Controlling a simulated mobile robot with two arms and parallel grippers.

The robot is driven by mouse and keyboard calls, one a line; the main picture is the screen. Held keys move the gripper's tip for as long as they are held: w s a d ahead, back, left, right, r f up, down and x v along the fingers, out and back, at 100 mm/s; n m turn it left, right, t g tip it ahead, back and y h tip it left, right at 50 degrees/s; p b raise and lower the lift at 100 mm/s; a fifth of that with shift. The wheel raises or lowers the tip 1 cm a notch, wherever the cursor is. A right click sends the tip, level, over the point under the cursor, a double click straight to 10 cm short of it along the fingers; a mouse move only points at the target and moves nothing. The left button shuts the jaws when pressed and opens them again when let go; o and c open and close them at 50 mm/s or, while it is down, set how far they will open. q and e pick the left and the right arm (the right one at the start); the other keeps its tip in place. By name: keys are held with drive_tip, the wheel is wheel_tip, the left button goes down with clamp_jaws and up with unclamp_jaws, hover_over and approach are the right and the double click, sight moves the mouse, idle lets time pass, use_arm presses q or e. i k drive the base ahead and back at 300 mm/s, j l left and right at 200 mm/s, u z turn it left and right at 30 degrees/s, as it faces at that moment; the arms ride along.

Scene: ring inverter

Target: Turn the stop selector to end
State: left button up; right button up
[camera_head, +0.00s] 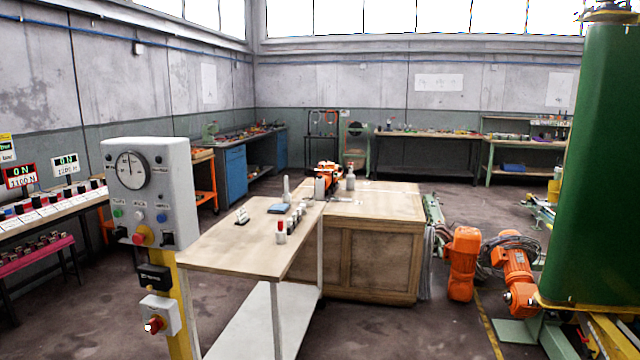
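A grey control box (150,190) on a yellow post stands at the left. It has a round white dial (131,170), several small coloured buttons, and a red knob on a yellow base (141,236) near its bottom. A black selector-like switch (167,239) sits to the right of that knob. Lower on the post is a small grey box (161,315) with a red knob (153,325). I cannot tell which of these is the stop selector, and the labels and switch positions are too small to read. Neither of my grippers is in view.
A wooden-topped table (235,248) with bottles and small items stands just right of the post. A wooden cabinet (350,258) is behind it. An orange robot arm (463,262) and a green column (605,170) stand at the right. Some floor is open in front of the cabinet.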

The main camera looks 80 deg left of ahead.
sight(167, 239)
drive_tip(key=u, duration=3.7)
drive_tip(key=i+j+z, duration=0.1)
drive_tip(key=i+j, duration=0.15)
drive_tip(key=i+j+z, duration=0.1)
drive_tip(key=j, duration=0.4)
drive_tip(key=i+j+z, duration=0.1)
drive_tip(key=i+j, duration=0.2)
drive_tip(key=j, duration=0.1)
